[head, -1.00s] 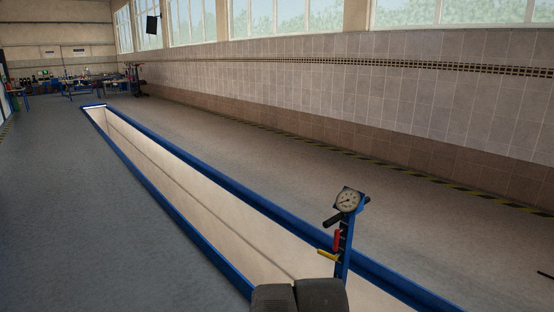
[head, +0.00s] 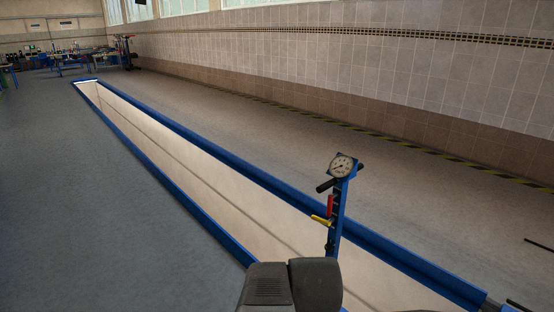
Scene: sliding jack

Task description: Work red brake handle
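The red brake handle (head: 331,205) is a small upright lever on the blue post of the sliding jack (head: 337,215), right of the picture's middle. A yellow lever (head: 321,220) sticks out to the left just below it. A round white gauge (head: 342,166) tops the post, with black grips (head: 326,185) at its sides. The lower part of the jack is hidden or out of the picture. My gripper is not recognisable in view. Dark grey rounded blocks at the bottom middle look like parts of my own body, below and left of the post.
A long inspection pit with blue edges (head: 150,163) runs from far left to bottom right, around the jack. Open grey floor (head: 80,210) lies left of it. A tiled wall stands at right. Thin dark rods (head: 539,244) of unclear kind show at the right edge.

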